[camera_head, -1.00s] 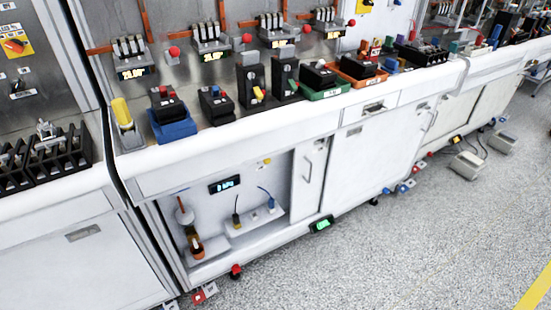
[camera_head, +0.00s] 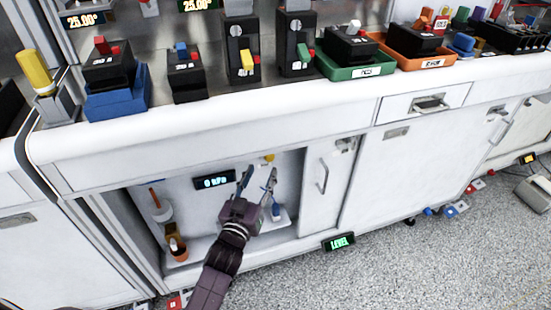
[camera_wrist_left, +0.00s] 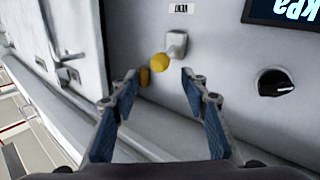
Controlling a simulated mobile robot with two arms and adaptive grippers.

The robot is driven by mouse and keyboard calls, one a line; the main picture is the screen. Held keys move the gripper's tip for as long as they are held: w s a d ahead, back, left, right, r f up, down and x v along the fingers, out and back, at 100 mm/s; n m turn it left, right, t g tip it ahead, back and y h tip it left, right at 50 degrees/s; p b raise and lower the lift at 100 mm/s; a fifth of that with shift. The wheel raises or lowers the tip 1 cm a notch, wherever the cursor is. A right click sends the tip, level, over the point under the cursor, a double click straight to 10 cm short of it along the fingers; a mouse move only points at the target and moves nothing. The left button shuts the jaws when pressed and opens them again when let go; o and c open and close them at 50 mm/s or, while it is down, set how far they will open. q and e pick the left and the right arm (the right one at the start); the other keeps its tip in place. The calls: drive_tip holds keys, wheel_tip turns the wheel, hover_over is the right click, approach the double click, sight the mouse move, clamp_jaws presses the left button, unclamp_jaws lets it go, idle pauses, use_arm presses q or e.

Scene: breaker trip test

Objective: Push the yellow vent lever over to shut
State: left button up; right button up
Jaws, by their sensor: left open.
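The yellow vent lever (camera_head: 268,158) is on the back wall of the open cabinet bay, right of the pressure display. In the left wrist view, which is upside down, its rounded yellow end (camera_wrist_left: 159,62) sticks out beside a pale mount (camera_wrist_left: 176,44), with a second yellow part beside it. My left gripper (camera_head: 257,176) reaches into the bay with its fingers spread and empty, just below the lever. In the wrist view the lever appears between and beyond the fingertips (camera_wrist_left: 158,76), seemingly apart from them. My right gripper is out of view.
The display (camera_head: 214,181) reads 0 kPa. A black knob (camera_wrist_left: 275,83) is on the same wall. A blue-topped item (camera_head: 276,209) stands on the bay shelf; an orange cup (camera_head: 177,250) is at left. The bench edge overhangs the bay, and a cabinet door (camera_head: 323,178) borders its right.

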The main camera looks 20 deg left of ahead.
sight(267, 160)
use_arm(q)
drive_tip(key=shift+w+f+b, duration=0.1)
drive_tip(key=shift+w+b, duration=0.4)
drive_tip(key=shift+w, duration=2.95)
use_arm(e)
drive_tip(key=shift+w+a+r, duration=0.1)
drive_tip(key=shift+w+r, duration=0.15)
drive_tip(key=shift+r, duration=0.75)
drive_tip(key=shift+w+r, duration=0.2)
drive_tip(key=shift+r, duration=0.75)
use_arm(q)
drive_tip(key=shift+c, duration=0.6)
clamp_jaws()
